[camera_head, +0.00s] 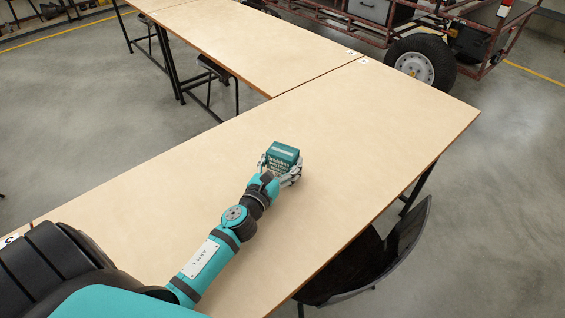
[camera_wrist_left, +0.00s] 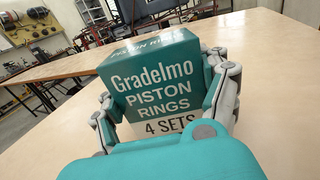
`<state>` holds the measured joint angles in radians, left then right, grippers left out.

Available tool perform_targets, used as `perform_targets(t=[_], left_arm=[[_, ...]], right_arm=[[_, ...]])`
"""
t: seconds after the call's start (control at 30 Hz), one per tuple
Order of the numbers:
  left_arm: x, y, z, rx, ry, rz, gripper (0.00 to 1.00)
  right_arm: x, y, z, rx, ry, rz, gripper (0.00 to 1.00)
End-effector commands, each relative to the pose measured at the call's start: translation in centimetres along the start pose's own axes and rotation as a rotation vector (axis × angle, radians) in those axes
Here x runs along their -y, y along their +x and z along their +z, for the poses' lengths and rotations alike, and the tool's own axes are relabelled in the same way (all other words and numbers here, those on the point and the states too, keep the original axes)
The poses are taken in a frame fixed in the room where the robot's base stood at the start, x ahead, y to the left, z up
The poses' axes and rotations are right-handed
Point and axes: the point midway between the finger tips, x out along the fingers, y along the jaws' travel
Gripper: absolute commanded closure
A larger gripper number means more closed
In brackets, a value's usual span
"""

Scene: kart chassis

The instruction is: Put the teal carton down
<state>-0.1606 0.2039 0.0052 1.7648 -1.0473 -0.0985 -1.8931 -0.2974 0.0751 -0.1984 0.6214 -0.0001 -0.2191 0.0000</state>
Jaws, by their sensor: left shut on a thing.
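The teal carton (camera_head: 283,153) is a small box with a white lower band, held over the near table (camera_head: 330,190). In the left wrist view the carton (camera_wrist_left: 152,80) shows its front, printed "Gradelmo PISTON RINGS 4 SETS". My left gripper (camera_head: 281,166) is shut on the carton, with one finger at each side; the fingers also show in the left wrist view (camera_wrist_left: 165,98). The carton's lower edge is hidden behind the gripper, so I cannot tell whether it touches the table top. My right gripper is not in view.
The table top around the carton is bare. A second table (camera_head: 250,40) adjoins at the back. A dark chair (camera_head: 375,262) stands at the near table's right edge. A kart chassis (camera_head: 345,22) with a black wheel (camera_head: 421,62) stands behind the tables.

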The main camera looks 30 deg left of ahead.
Motion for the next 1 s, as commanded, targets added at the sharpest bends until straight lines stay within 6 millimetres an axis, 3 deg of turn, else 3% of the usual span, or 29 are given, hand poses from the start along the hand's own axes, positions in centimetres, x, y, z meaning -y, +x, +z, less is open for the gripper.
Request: perform_targets(t=[0.23, 0.27, 0.43, 0.77, 1.0], left_arm=[[0.0, 0.0, -0.3, 0.002, 0.001, 0.0, 0.67], [0.0, 0.0, -0.2, 0.0, 0.0, 0.0, 0.22], [0.0, 0.0, -0.2, 0.0, 0.0, 0.0, 0.0], [0.0, 0.0, 0.2, 0.001, 0.0, 0.0, 0.0], [0.0, -4.0, -0.3, -0.003, 0.0, 0.0, 0.0]], right_arm=[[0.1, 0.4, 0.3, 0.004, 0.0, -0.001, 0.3], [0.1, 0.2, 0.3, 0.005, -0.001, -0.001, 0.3], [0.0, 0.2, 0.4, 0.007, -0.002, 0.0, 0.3], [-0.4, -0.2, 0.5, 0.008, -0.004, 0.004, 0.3], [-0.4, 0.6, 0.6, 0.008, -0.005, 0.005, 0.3]])
